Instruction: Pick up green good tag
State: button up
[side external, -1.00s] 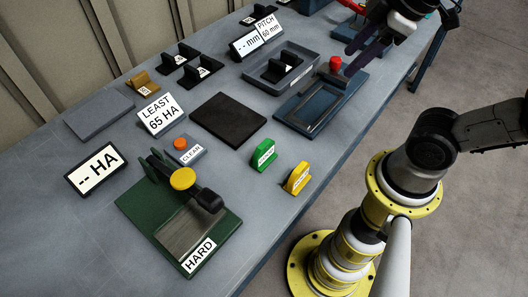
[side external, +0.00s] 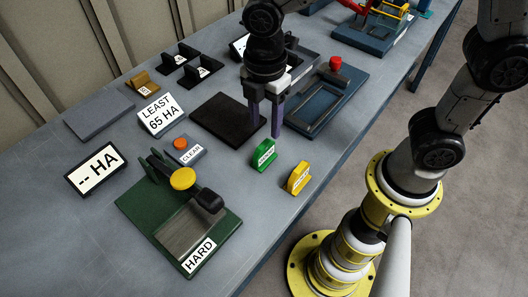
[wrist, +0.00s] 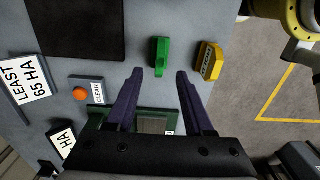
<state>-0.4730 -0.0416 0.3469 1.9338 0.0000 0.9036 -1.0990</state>
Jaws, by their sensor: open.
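The green tag (side external: 264,156) stands upright on the grey bench, with a small white label on its face. My gripper (side external: 265,134) is open and empty, fingers pointing down, above the bench close to the green tag on its far side. In the wrist view the green tag (wrist: 160,56) lies just beyond the two purple fingertips (wrist: 159,73), roughly centred between them. A yellow tag (side external: 298,178) stands to the right of the green one; it also shows in the wrist view (wrist: 208,61).
A dark mat (side external: 226,118) lies behind the tags. A green hardness fixture (side external: 180,225) stands front left, near an orange clear button (side external: 180,143). A blue press tray (side external: 325,100) is at the right. The bench edge is near the yellow tag.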

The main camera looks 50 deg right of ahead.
aim_at(264, 144)
jog(key=f, duration=0.8)
jog(key=shift+a+f, duration=0.2)
jog(key=shift+f, duration=0.1)
grip_shut()
